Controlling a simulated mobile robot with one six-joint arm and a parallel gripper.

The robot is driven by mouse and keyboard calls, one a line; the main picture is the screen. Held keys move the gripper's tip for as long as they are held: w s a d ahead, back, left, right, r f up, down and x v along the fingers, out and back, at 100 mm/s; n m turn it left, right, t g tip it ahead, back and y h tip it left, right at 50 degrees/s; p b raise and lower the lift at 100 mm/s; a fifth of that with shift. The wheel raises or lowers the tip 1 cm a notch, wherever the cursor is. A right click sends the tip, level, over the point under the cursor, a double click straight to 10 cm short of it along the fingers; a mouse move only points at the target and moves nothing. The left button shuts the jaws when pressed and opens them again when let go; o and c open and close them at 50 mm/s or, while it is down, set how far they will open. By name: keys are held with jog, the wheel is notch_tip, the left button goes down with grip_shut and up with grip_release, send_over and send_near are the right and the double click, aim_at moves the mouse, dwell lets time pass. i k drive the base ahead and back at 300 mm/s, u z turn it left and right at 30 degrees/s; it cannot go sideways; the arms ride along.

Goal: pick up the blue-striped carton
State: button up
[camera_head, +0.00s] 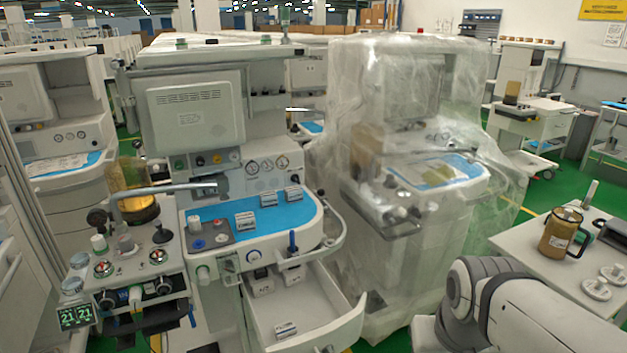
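Several small pale cartons with darker bands are in view, but they are too small to tell which one has blue stripes. On the blue worktop mat (283,219) of the central cart, one carton (245,220) lies near the middle and two others, a carton (268,199) and a carton (294,194), lie further right. Another small carton (285,329) lies in the open white drawer (318,310) below, near its front. My gripper is out of the picture. Only my grey and white arm links show at the lower right.
A cart wrapped in clear plastic (420,235) stands right of the central cart. A white table (520,241) at the right holds a brown jug (561,233) and white discs (597,289). A knob-covered side unit (130,265) stands left. Green floor shows between carts.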

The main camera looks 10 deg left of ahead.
aim_at(268, 199)
jog(key=u, duration=0.1)
jog(key=i, duration=1.15)
jog(key=u, duration=1.15)
jog(key=i, duration=0.4)
jog(key=u, duration=0.15)
